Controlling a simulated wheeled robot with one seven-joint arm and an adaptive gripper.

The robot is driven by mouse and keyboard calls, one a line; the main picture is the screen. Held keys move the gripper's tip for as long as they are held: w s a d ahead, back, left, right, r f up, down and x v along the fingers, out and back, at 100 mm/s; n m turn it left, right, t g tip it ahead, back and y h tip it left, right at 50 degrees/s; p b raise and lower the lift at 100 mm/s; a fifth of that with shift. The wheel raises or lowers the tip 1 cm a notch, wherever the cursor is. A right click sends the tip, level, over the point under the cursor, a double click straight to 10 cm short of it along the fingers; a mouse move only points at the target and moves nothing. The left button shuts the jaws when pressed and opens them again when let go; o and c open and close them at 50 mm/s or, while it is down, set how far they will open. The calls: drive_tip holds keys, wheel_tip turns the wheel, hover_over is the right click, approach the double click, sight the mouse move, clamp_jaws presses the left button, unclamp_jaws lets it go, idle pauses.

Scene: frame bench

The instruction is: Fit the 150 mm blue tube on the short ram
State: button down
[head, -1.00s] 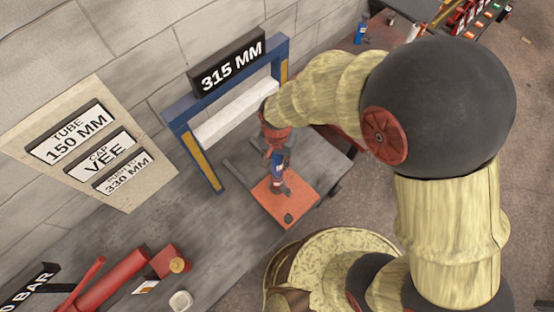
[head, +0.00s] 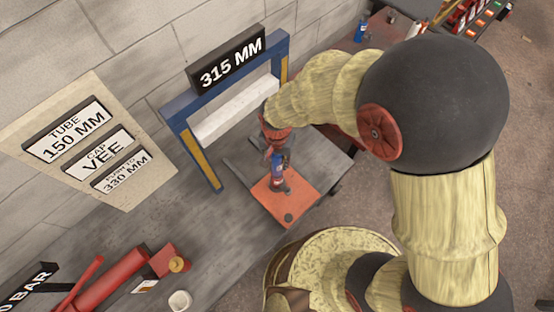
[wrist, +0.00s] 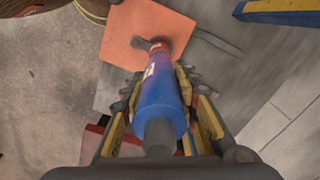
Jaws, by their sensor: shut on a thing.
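My gripper (head: 277,148) points down over the orange plate (head: 264,206) and is shut on the blue tube (head: 278,165). In the wrist view, the blue tube (wrist: 160,95) with a pale label lies between the yellow-edged fingers of my gripper (wrist: 160,88), its dark grey end nearest the camera. A short red piece (wrist: 158,47) shows at its far end, close to the orange plate (wrist: 190,18). The ram is largely hidden by the tube and gripper. I cannot tell whether the tube is around it or only above it.
A blue press frame (head: 182,112) with a white crossbar (head: 237,108) and a 315 MM sign (head: 231,62) stands behind the plate. The wall board (head: 88,140) reads tube 150 MM, cap VEE. A red pump (head: 110,285) and white cup (head: 180,300) are at lower left.

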drive_tip(key=shift+f+b, duration=0.75)
drive_tip(key=shift+f, duration=0.45)
drive_tip(key=c, duration=1.4)
unclamp_jaws()
drive_tip(key=shift+o, duration=0.7)
wheel_tip(320, 180, up, 12)
drive_tip(key=shift+r, duration=0.1)
